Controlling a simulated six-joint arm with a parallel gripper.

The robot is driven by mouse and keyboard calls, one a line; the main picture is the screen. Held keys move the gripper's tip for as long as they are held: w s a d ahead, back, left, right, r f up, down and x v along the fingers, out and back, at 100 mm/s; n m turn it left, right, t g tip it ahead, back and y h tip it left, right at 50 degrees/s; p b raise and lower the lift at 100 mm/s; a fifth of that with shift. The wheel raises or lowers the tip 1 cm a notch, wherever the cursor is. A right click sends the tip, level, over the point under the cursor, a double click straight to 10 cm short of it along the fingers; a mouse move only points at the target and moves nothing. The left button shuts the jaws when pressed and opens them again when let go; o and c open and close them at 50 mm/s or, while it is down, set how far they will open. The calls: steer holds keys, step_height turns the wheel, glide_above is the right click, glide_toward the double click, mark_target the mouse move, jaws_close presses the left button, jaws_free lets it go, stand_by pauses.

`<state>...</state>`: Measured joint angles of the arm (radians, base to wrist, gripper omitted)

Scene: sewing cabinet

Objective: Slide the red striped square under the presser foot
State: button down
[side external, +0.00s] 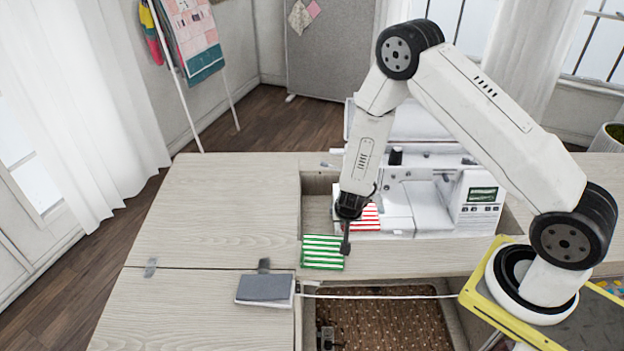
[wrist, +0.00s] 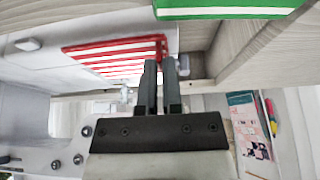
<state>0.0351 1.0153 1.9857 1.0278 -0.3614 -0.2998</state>
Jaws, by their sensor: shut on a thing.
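The red striped square (side external: 371,217) lies flat on the white bed of the sewing machine (side external: 415,205), partly hidden behind my gripper (side external: 346,246). In the wrist view, the red striped square (wrist: 118,56) reaches to my fingertips (wrist: 160,66), which are shut on its near edge. A small pale metal part (wrist: 126,93) shows by the square's far edge in the wrist view; I cannot tell whether it is the presser foot. In the side view I cannot make out the foot clearly.
A green striped square (side external: 323,252) lies on the cabinet top beside my gripper; its edge shows in the wrist view (wrist: 225,10). The machine sits in a recess with a wooden rim. A grey pad (side external: 265,288) lies at the front. The left tabletop (side external: 205,215) is clear.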

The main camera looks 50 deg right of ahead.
steer(key=shift+w+d, duration=1.25)
steer(key=shift+d, duration=0.05)
stand_by(1.1)
stand_by(0.5)
steer(key=c, duration=0.7)
jaws_free()
steer(key=shift+v, duration=3.85)
